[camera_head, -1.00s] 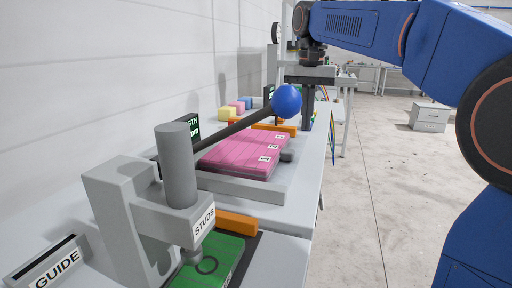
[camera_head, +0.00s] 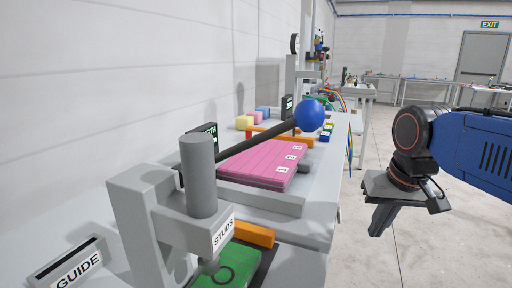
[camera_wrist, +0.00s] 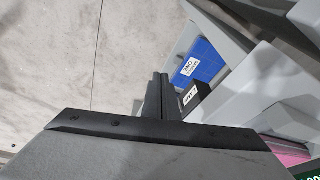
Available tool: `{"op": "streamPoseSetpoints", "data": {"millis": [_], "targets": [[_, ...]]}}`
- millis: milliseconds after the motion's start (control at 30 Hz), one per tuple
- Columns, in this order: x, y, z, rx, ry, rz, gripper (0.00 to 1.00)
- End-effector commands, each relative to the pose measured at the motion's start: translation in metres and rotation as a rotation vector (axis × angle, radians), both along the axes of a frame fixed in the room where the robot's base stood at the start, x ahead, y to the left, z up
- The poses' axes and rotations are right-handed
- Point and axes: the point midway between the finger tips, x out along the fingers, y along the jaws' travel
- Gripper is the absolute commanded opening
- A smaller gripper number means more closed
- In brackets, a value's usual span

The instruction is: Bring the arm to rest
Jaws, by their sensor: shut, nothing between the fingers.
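My gripper (camera_head: 381,218) is at the right of the head view, hanging with its fingers down over the open floor, apart from the bench. Its fingers are together with nothing between them. In the wrist view the closed fingers (camera_wrist: 158,97) show at the middle, with bare floor to the left and grey bench parts to the right. My blue arm reaches in from the right edge of the head view.
The bench holds a stud press (camera_head: 202,185) with a blue-knobbed lever (camera_head: 309,115), a pink stack (camera_head: 262,161), a green piece (camera_head: 226,268) and a GUIDE block (camera_head: 75,268). The floor (camera_head: 385,255) right of the bench is clear. Other benches stand at the back.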

Motion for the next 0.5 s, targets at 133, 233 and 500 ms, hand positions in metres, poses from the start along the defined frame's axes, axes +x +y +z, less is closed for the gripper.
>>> {"op": "streamPoseSetpoints", "data": {"millis": [133,233,500], "targets": [[-0.035,-0.008,-0.039,-0.016,-0.043,0.036,0.00],[-0.054,-0.012,-0.065,-0.029,-0.072,0.061,0.00],[-0.087,-0.018,-0.112,-0.055,-0.122,0.105,0.00]]}}
